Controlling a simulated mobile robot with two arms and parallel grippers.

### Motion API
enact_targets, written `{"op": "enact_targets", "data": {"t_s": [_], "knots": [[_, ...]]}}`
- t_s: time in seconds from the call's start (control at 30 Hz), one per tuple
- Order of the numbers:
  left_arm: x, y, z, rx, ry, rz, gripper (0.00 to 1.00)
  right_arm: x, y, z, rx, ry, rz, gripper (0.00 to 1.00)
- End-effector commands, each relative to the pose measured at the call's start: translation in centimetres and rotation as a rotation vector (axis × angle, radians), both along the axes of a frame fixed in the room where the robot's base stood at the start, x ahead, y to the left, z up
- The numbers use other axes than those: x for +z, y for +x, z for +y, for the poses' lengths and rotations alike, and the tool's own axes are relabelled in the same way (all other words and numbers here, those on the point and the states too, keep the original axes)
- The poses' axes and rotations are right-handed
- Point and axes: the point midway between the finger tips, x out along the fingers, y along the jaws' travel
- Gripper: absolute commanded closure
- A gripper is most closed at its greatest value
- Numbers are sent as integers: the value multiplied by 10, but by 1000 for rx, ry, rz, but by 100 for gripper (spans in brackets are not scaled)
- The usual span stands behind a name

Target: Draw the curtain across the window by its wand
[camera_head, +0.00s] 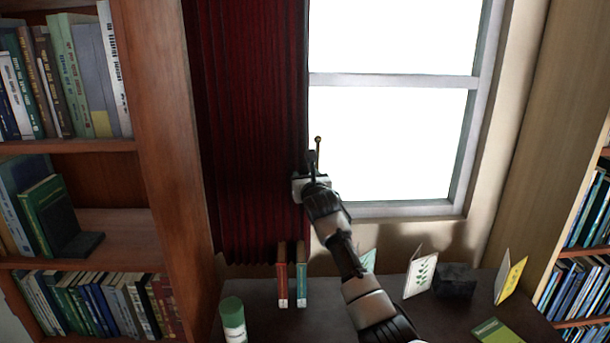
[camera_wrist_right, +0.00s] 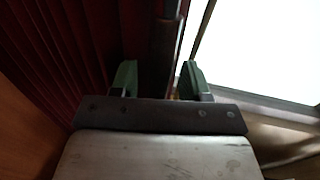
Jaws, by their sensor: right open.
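The dark red curtain (camera_head: 250,120) hangs in folds at the left of the bright window (camera_head: 390,130), gathered to that side. It also shows at the left in the right wrist view (camera_wrist_right: 50,45). The wand (camera_head: 318,142) shows as a short thin upright piece with a brass-coloured end, by the curtain's right edge. My right gripper (camera_head: 312,165) is at the wand's visible part. In the right wrist view its two green fingers (camera_wrist_right: 157,78) stand apart, with a dark upright bar, seemingly the wand (camera_wrist_right: 167,50), between them. Contact cannot be told. My left gripper is out of view.
A wooden bookcase (camera_head: 170,130) stands at the left, another shelf (camera_head: 590,230) at the right. The dark desk (camera_head: 270,325) below holds a green-and-white cylinder (camera_head: 233,320), two upright books (camera_head: 291,283), standing cards (camera_head: 420,275) and a dark block (camera_head: 454,280).

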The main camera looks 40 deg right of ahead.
Motion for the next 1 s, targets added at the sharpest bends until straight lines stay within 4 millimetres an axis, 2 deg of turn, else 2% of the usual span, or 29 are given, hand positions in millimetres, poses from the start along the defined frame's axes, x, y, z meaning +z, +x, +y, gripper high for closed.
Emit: {"op": "enact_targets", "data": {"t_s": [0.37,0.67,1.0], "knots": [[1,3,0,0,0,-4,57,0,3,-2,0,0,0,54],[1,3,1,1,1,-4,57,0,3,-1,1,0,0,100],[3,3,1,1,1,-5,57,0,2,-6,1,-2,1,100]]}}
